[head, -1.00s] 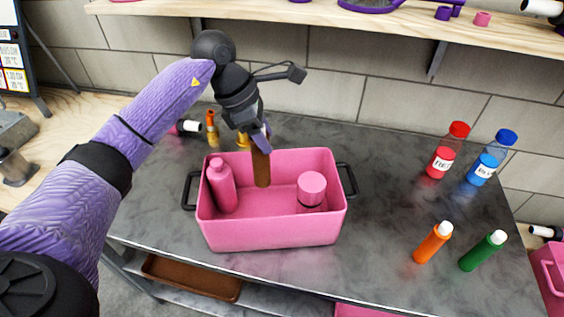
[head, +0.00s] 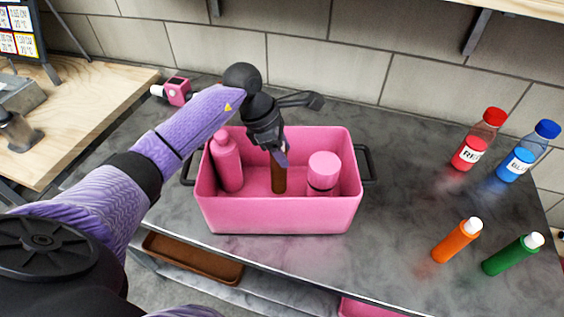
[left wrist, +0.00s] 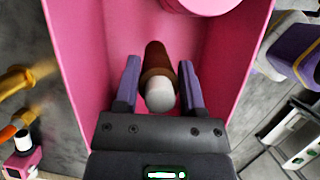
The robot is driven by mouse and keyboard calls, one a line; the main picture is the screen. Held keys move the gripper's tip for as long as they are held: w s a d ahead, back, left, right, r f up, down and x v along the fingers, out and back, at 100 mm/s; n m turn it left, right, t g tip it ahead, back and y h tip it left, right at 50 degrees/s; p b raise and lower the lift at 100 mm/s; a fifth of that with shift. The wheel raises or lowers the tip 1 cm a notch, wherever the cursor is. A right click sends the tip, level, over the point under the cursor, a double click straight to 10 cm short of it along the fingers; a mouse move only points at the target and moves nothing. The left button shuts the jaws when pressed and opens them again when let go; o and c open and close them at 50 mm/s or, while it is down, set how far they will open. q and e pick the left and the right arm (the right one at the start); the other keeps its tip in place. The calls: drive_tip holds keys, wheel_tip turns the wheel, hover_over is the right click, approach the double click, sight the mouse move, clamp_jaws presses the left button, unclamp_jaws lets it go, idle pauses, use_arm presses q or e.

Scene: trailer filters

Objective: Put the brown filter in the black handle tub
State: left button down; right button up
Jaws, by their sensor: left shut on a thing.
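The brown filter (head: 279,180) is a brown cylinder, upright inside the pink tub (head: 275,217) with black handles. My left gripper (head: 281,156) is shut on its upper end, with the purple fingers inside the tub. In the left wrist view the filter (left wrist: 158,62) shows a pale end between the two fingers, with the tub's pink walls around it. The filter stands between a pink bottle and a pink jar. Its lower end reaches down near the tub floor; I cannot tell whether it touches. My right gripper is not in view.
A pink bottle (head: 227,163) and a pink jar (head: 322,171) stand in the tub. Red (head: 479,140), blue (head: 527,152), orange (head: 457,240) and green (head: 513,255) bottles stand on the counter at right. A tiled wall is behind. The counter between tub and bottles is clear.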

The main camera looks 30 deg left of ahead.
use_arm(q)
wheel_tip(320, 180, down, 3)
drive_tip(key=shift+f+b, duration=0.15)
drive_tip(key=shift+b, duration=0.2)
drive_tip(key=shift+f, duration=0.3)
drive_tip(key=shift+c, duration=0.9)
unclamp_jaws()
drive_tip(key=shift+r, duration=0.1)
drive_tip(key=p+v, duration=0.2)
drive_tip(key=v, duration=1)
drive_tip(key=shift+r, duration=0.15)
